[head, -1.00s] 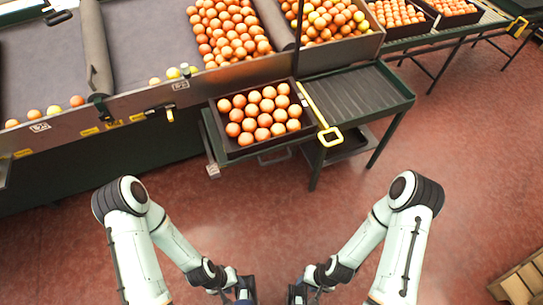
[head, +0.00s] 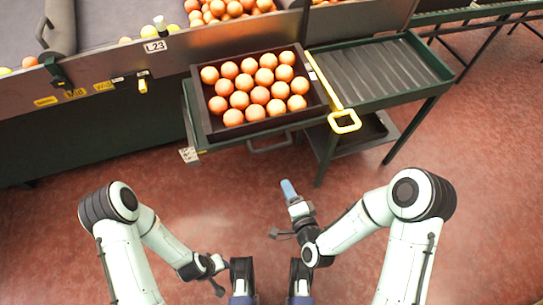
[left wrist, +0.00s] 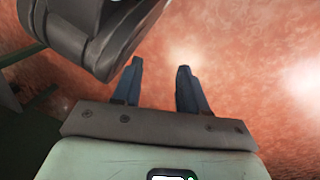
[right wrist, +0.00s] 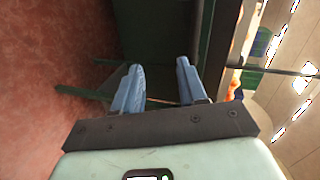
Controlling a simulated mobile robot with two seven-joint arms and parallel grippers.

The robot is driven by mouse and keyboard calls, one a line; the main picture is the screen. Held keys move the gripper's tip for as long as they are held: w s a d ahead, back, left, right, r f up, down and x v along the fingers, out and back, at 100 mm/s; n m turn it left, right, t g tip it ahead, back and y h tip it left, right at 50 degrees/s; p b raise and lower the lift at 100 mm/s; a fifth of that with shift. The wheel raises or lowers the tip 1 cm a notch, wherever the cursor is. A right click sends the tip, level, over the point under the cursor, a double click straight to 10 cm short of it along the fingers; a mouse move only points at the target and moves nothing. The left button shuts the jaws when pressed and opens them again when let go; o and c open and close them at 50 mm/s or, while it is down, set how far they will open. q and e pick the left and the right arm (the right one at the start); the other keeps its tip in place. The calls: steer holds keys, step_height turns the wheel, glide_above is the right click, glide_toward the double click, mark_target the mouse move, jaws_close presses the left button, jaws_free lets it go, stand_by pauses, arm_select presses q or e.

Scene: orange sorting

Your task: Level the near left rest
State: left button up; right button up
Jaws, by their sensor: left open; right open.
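A dark crate (head: 207,112) holding several rows of oranges sits on a green stand (head: 190,120) against the sorting bench. A small tag (head: 189,154) hangs at the stand's near left corner. I cannot tell which part is the near left rest, or whether it is level. My right gripper (head: 289,190) is open and empty, over the floor in front of the stand and apart from it. In the right wrist view its fingers (right wrist: 159,67) point toward dark green framing. My left gripper is open and empty over bare floor in the left wrist view (left wrist: 159,68); its fingers are unclear in the head view.
A green roller table (head: 385,75) stands to the right of the crate, with a yellow loop handle (head: 345,121) between them. The bench front (head: 110,85) runs along the left, with yellow labels. The red floor (head: 250,215) in front is clear.

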mark_target(272, 147)
steer(key=w+a+b, duration=0.1)
steer(key=w, duration=0.3)
steer(key=w+a+r+m+t+b, duration=0.1)
steer(key=w+a, duration=0.1)
steer(key=w, duration=0.3)
steer(key=w+a+r+t+b, duration=0.1)
steer(key=w+a+b, duration=0.1)
steer(key=w, duration=0.3)
steer(key=shift+w+a+r+m+y, duration=0.15)
steer(key=shift+w+m+y, duration=0.05)
steer(key=shift+m+y, duration=0.1)
arm_select(q)
steer(key=s+f+g, duration=0.1)
steer(key=s+f, duration=0.2)
steer(key=f, duration=0.3)
steer(key=shift+s+a+f, duration=0.2)
steer(key=shift+s+a, duration=0.15)
arm_select(e)
jaws_close()
